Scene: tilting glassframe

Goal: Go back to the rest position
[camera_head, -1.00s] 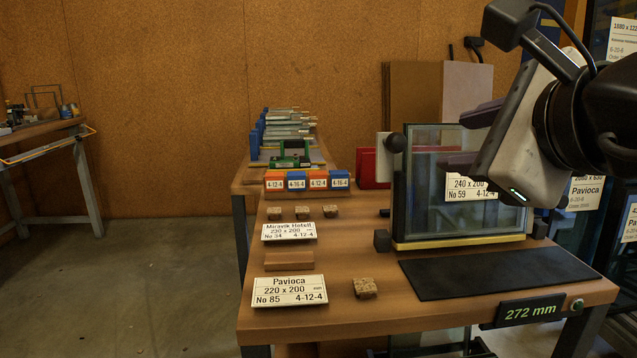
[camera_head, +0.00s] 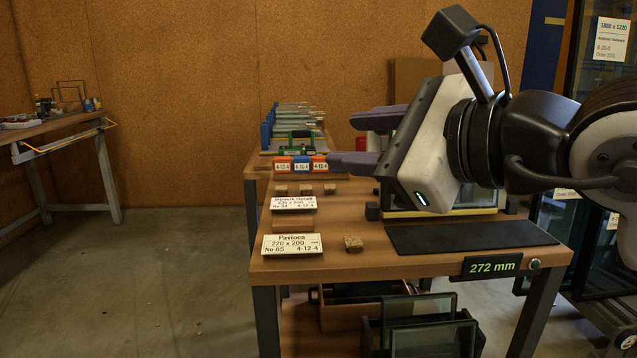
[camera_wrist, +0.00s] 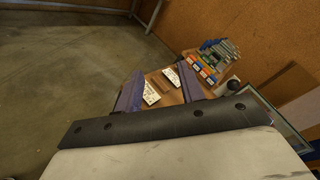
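My gripper (camera_head: 358,139) is in the head view in front of the table (camera_head: 330,225), held up in the air with its two purple fingers spread and pointing left. Nothing sits between them. In the wrist view, the two fingers (camera_wrist: 160,90) are also apart, with the table and labels showing between and beyond them. The glass frame (camera_head: 480,200) stands on the table behind my gripper and arm, which hide most of it. Its edge also shows in the wrist view (camera_wrist: 272,118).
The table carries white labels (camera_head: 292,244), a cork block (camera_head: 354,244), a black mat (camera_head: 450,235) and a 272 mm display (camera_head: 492,265). Coloured blocks (camera_head: 300,164) sit farther back. Glass panes (camera_head: 432,338) stand on a shelf below. The floor at left (camera_head: 130,290) is free.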

